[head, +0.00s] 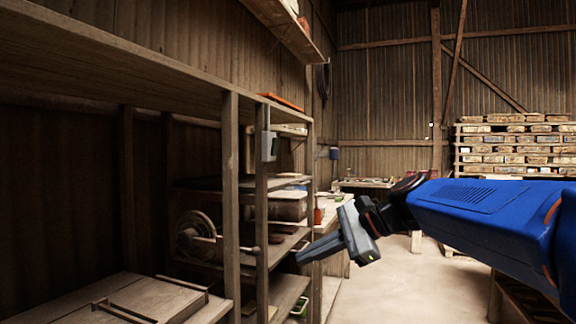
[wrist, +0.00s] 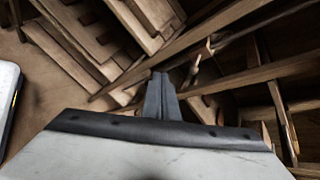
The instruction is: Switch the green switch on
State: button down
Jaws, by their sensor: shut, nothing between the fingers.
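A small grey-green box (head: 269,146) is fixed to an upright wooden post of the shelving in the head view. It may be the switch housing, but its switch part is too small to make out. My gripper (head: 300,259) is in front of the shelving, lower and to the right of that box, apart from it. Its fingers are shut and empty, pointing left and slightly down. In the wrist view the closed fingers (wrist: 160,82) point toward wooden beams and boards. No green switch is clear in the wrist view.
The wooden post (head: 262,220) and shelves stand left of my gripper. A round machine part with a handle (head: 197,235) sits on a shelf. A pallet stack (head: 515,145) is at the back right. The floor (head: 405,285) below my arm is open.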

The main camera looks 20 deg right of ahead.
aim_at(277, 141)
jog(key=w+d+r+m+t+y, duration=0.2)
jog(key=w+d+r, duration=0.4)
jog(key=r, duration=0.5)
jog(key=w+d+r+m+t+y, duration=0.2)
jog(key=w+d+r+m+y, duration=0.2)
jog(key=r, duration=0.8)
jog(key=w+d+m, duration=0.2)
jog(key=w, duration=0.1)
jog(key=shift+r+m+t+y, duration=0.2)
jog(key=shift+m+t+y, duration=0.1)
jog(key=shift+m+t, duration=0.1)
jog(key=shift+w+a, duration=0.1)
jog(key=x, duration=1.4)
